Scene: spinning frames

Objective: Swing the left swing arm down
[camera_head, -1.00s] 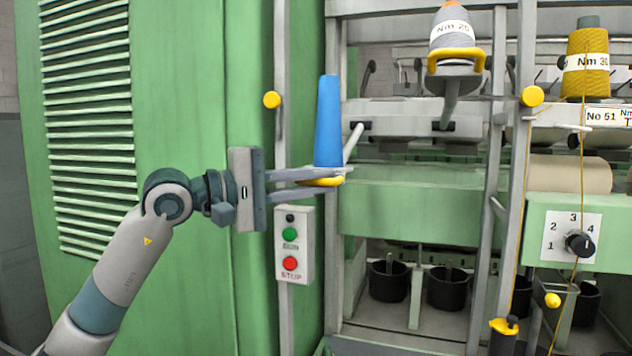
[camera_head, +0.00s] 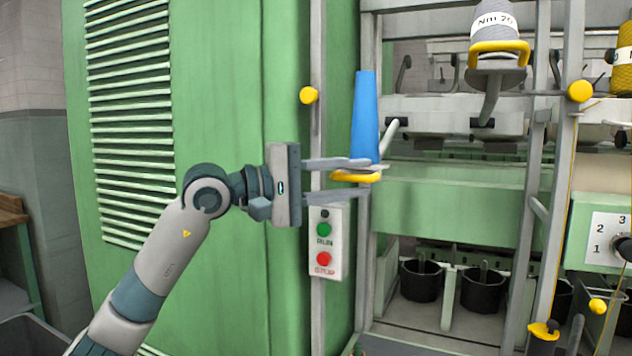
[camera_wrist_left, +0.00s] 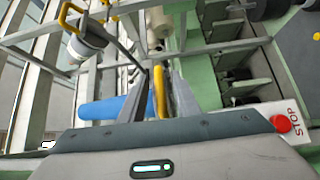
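The left swing arm (camera_head: 390,138) carries an upright blue cone (camera_head: 365,118) and slants down and forward from its mount. Its yellow handle (camera_head: 355,177) is at the near end, below the cone. My left gripper (camera_head: 369,179) is open, with one finger above the handle and one below it. In the left wrist view the handle (camera_wrist_left: 159,92) stands between the two spread fingers, and the blue cone (camera_wrist_left: 100,109) lies behind the left finger. My right gripper is in neither view.
Another swing arm (camera_head: 490,100) holds a grey cone marked Nm 20 higher up to the right. A post with a RUN/STOP box (camera_head: 325,242) stands just below my gripper. A yellow knob (camera_head: 308,95) is on the post above. Green machine panels stand to the left.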

